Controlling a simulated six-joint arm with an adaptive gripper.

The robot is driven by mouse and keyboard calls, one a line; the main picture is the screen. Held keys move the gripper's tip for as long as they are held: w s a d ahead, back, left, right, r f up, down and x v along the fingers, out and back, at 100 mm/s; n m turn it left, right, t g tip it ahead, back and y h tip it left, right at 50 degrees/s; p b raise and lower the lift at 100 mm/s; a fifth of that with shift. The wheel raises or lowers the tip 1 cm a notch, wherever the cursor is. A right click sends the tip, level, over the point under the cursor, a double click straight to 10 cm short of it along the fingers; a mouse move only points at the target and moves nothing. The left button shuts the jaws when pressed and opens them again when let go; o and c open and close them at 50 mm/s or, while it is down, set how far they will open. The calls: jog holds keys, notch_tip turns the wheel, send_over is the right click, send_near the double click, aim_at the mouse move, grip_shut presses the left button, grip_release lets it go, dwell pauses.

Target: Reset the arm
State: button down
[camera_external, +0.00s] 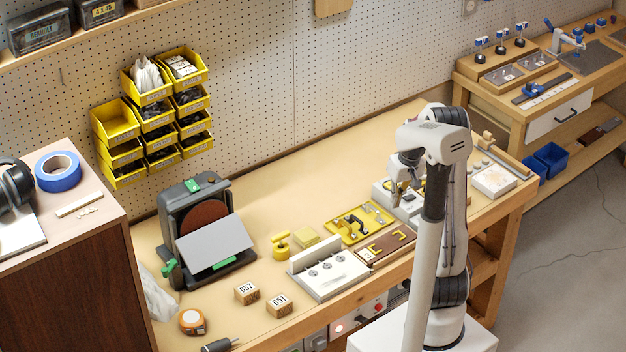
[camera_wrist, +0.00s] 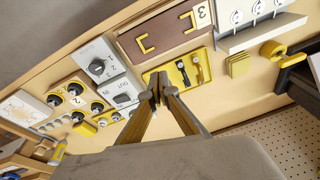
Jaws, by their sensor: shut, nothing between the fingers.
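My gripper (camera_wrist: 160,90) is shut and empty in the wrist view, its two fingers meeting at the tips. It points down at the bench beside a yellow tray (camera_wrist: 207,70) that holds small metal and black parts. In the external view my gripper (camera_external: 398,195) hangs over the right part of the bench (camera_external: 270,200), close to a grey-white box with a knob. My arm stands bent in front of the bench and hides part of what lies behind it.
In the external view, a sander (camera_external: 207,235) stands at the left. Two wooden blocks (camera_external: 247,292) and a tape measure (camera_external: 192,321) lie near the front edge. A brown board (camera_external: 386,246) and a white hook panel (camera_external: 330,275) are beside the yellow tray. The bench's rear middle is clear.

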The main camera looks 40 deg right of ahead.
jog(key=s+a+r+n+t, duration=0.1)
jog(key=s+a+r, duration=0.6)
jog(key=s+a, duration=0.2)
jog(key=s+a+r+n+t, duration=0.1)
jog(key=s+a+r+t, duration=0.1)
jog(key=s+a+r, duration=0.6)
jog(key=shift+s+a, duration=0.4)
jog(key=shift+a, duration=1.3)
